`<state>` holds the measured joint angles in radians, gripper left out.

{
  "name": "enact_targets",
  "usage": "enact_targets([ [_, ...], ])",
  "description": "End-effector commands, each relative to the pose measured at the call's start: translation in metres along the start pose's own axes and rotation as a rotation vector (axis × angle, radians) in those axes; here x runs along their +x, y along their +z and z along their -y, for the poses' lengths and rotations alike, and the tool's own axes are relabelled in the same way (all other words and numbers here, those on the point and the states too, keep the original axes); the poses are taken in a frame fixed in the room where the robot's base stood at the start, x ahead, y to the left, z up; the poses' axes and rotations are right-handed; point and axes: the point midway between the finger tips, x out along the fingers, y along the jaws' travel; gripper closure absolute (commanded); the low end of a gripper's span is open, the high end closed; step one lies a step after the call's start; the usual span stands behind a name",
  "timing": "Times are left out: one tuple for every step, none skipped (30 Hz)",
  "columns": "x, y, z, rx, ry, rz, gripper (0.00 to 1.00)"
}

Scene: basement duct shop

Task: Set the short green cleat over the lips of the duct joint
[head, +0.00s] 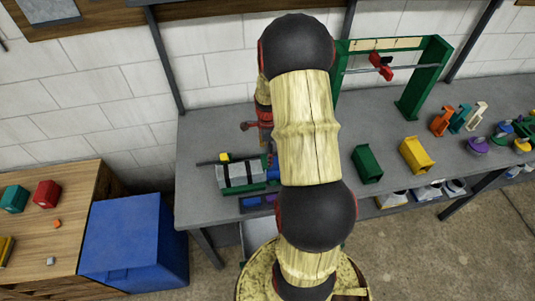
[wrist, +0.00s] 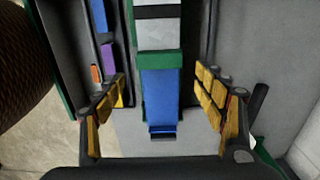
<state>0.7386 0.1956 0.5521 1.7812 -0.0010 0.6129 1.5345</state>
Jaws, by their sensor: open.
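The duct piece (head: 243,174), pale grey with black bands, lies in a green-edged holder on the bench, partly behind my arm. It also shows in the wrist view (wrist: 157,32), where a green piece (wrist: 158,62) crosses its near end. A blue block (wrist: 160,95) runs from there towards me. I cannot tell whether this green piece is the short cleat. My gripper (wrist: 160,108) is open, its yellow-padded fingers on either side of the blue block with gaps, touching nothing visible. My arm hides the gripper in the head view.
A green block (head: 367,163) and a yellow block (head: 417,155) stand on the bench right of my arm. A green frame (head: 418,85) with a red clamp (head: 381,66) stands behind. Small coloured parts crowd the right end. A blue bin (head: 135,240) is at left.

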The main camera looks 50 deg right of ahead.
Motion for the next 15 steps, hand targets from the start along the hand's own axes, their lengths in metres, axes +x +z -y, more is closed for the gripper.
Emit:
enact_targets([
  [-0.018,0.0,0.001,0.0,-0.003,0.0,0.29],
  [-0.024,0.0,0.001,0.0,-0.003,0.0,0.29],
  [-0.033,0.0,0.001,0.0,-0.003,0.0,0.29],
  [-0.039,0.0,0.001,0.0,-0.003,0.0,0.29],
  [-0.046,0.0,0.001,0.0,-0.003,0.0,0.29],
  [-0.053,0.0,0.001,0.0,-0.003,0.0,0.29],
  [-0.059,0.0,0.001,0.0,-0.003,0.0,0.29],
  [-0.064,0.0,0.001,0.0,-0.003,0.0,0.29],
  [-0.071,0.0,0.0,0.0,-0.002,0.0,0.29],
  [-0.075,0.0,0.0,0.0,-0.001,0.0,0.29],
  [-0.08,0.0,0.0,0.0,-0.001,0.0,0.29],
  [-0.085,0.0,0.0,0.0,-0.001,0.0,0.29],
  [-0.088,0.0,0.0,0.0,-0.001,0.0,0.29],
  [-0.091,0.0,0.0,0.0,-0.002,0.0,0.29],
  [-0.094,0.0,0.0,0.0,-0.001,0.0,0.29],
])
